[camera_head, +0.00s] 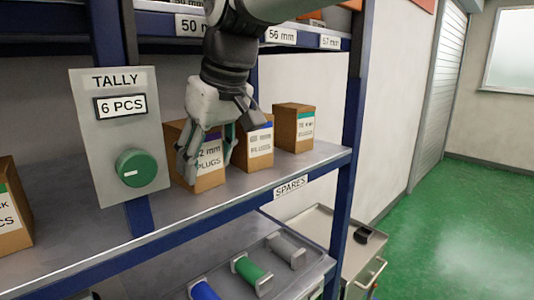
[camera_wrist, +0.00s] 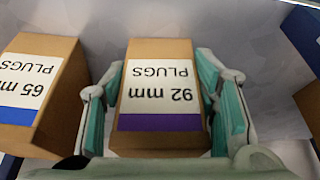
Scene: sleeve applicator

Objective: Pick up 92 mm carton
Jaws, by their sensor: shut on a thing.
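The 92 mm carton (camera_wrist: 158,65) is a brown box with a white label reading "92 mm PLUGS" and a purple band. In the head view the carton (camera_head: 210,178) stands on the shelf, partly covered by my gripper (camera_head: 208,152). In the wrist view my gripper (camera_wrist: 158,105) has one pad on each side of the carton, shut on it. I cannot tell any gap between the carton's base and the shelf.
The 65 mm carton (camera_wrist: 38,85) stands close beside it, with a blue band; it also shows in the head view (camera_head: 258,146). Another carton (camera_head: 295,127) stands farther right. A tally plate (camera_head: 90,150) with a green knob (camera_head: 136,168) hangs left of my gripper. The shelf (camera_head: 300,170) has bare room in front.

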